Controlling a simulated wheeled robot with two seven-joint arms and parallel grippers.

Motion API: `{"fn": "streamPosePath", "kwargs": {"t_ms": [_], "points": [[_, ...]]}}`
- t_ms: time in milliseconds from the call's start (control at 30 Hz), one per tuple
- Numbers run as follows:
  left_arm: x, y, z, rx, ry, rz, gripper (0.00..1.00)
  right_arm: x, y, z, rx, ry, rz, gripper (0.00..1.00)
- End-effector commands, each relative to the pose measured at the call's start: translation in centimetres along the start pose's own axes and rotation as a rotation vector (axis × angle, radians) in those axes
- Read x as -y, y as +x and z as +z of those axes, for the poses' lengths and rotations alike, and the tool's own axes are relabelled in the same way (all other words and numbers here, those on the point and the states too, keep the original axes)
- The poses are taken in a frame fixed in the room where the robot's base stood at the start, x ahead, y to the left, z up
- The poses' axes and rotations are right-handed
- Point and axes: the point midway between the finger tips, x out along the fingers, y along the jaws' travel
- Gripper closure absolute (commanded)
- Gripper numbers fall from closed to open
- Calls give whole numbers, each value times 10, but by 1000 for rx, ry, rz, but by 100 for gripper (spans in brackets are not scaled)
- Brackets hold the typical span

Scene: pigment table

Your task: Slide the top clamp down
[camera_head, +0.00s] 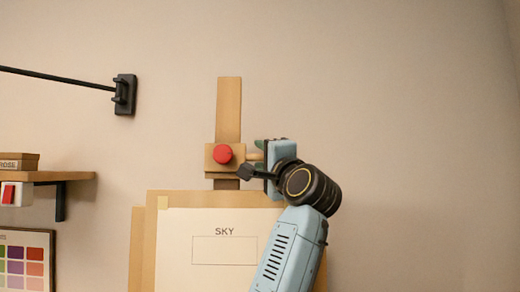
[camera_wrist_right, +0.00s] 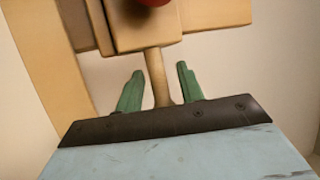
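The top clamp (camera_head: 212,158) is a wooden block with a red knob (camera_head: 223,153) on its front. It sits on the easel's upright post (camera_head: 229,108), above the canvas board. A short wooden peg (camera_wrist_right: 157,78) sticks out from the block toward my right gripper. My right gripper (camera_head: 257,156) is at the clamp's right side. In the right wrist view its green fingers stand on either side of the peg, with a visible gap on each side. The clamp block also shows there (camera_wrist_right: 142,25). My left gripper is not in view.
The easel board carries a pale sheet (camera_head: 185,245) marked SKY below the clamp. A wall shelf (camera_head: 60,176) with a box, a colour chart (camera_head: 25,258) and a black wall bracket (camera_head: 124,95) with a rod are at the left. The wall to the right is bare.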

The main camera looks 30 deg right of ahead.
Motion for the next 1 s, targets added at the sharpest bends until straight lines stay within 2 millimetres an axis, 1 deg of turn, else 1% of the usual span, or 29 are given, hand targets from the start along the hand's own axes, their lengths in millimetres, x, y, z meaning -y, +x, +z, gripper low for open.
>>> {"fn": "streamPosePath", "kwargs": {"t_ms": [33,200,467,500,700,800,1000], "points": [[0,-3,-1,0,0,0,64,1,6,0,1,0,1,62],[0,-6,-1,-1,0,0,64,0,16,0,1,0,1,62],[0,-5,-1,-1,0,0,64,-1,16,0,0,0,0,62],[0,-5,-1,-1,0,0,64,-1,16,0,0,0,0,63],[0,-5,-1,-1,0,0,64,0,16,0,0,0,0,90],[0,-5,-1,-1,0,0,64,0,16,0,0,0,0,100],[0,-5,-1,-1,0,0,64,-1,16,0,0,0,0,100]]}}
